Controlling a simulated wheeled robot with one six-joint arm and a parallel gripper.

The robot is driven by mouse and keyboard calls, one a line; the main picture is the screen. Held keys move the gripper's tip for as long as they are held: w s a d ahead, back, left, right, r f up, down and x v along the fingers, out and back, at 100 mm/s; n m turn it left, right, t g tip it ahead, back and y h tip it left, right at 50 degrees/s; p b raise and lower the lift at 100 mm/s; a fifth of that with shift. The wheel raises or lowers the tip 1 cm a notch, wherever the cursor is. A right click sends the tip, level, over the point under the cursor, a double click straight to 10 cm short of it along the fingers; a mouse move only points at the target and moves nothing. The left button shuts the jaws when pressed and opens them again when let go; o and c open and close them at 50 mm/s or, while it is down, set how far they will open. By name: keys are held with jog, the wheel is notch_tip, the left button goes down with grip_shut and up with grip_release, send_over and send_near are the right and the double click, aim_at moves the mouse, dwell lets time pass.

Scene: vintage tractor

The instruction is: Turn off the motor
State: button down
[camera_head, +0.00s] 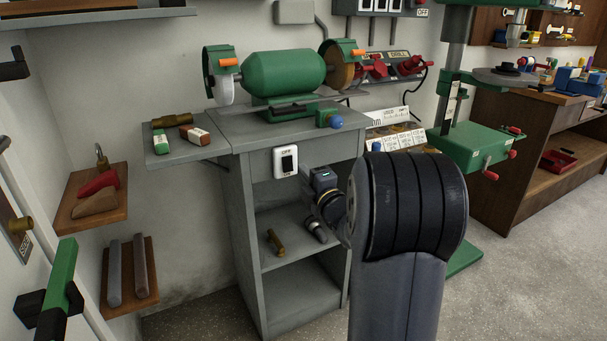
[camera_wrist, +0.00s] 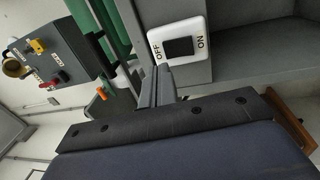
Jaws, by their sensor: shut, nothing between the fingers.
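The motor switch (camera_head: 286,162) is a white box with a black rocker on the front of the grey cabinet. It carries the word OFF at its top. In the wrist view the switch (camera_wrist: 180,46) shows close up and turned, with OFF at its left end and ON at its right end. My gripper (camera_wrist: 160,76) is shut and empty, its fingers just below the switch's OFF end in that view. I cannot tell whether they touch it. The green bench grinder (camera_head: 283,76) stands on the cabinet top. In the head view my arm hides part of the cabinet's right side.
A grey side shelf (camera_head: 180,148) with small blocks adjoins the cabinet on the left. A green drill press (camera_head: 472,150) stands to the right. The cabinet's open shelf (camera_head: 288,250) holds a brass-coloured piece. Bare floor (camera_head: 530,270) lies at the right.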

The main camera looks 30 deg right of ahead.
jog(key=s+r, duration=0.1)
jog(key=s, duration=0.6)
jog(key=shift+s+d+p, duration=0.15)
jog(key=shift+s+p, duration=0.15)
jog(key=shift+s, duration=0.1)
